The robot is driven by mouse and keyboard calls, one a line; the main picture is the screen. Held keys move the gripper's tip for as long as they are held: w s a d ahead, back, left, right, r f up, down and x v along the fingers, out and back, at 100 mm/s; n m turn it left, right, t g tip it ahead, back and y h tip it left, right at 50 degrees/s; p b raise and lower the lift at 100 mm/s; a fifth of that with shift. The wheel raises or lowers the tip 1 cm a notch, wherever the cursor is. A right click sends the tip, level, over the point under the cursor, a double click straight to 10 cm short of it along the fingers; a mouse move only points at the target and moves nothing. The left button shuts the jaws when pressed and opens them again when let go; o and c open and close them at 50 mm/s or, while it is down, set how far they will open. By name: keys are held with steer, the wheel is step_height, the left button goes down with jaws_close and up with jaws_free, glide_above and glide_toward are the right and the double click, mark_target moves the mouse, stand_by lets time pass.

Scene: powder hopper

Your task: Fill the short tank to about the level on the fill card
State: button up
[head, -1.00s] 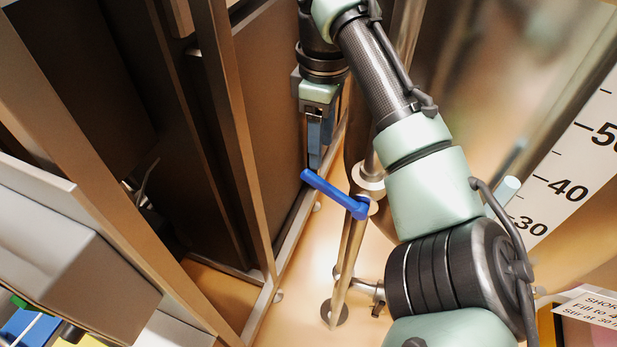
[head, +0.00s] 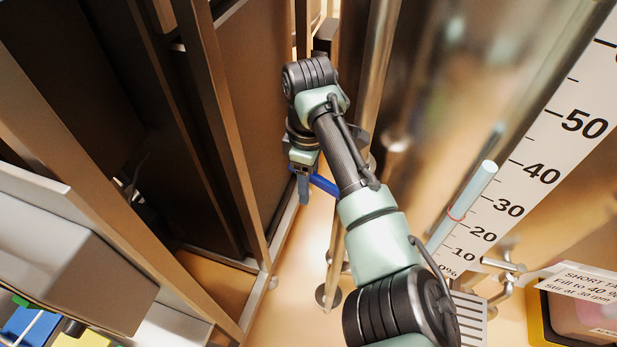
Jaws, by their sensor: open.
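My gripper (head: 303,190) is open and points down beside the left end of the blue valve handle (head: 325,185). Part of the handle is hidden behind my arm. I cannot tell whether the fingers touch it. The shiny metal tank (head: 450,90) stands to the right, its label not in view. The fill card (head: 590,282) at the right edge reads "SHORT TA…", "Fill to 40" and "Stir at 30 rpm".
A steel pipe (head: 337,245) stands below the handle. Brown panels and frame posts (head: 228,130) stand close on the left of my gripper. A grey box (head: 70,245) is at lower left. A yellow-edged container (head: 570,318) is at lower right. Some tan floor (head: 290,300) is clear.

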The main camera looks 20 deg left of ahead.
jaws_close()
stand_by(1.4)
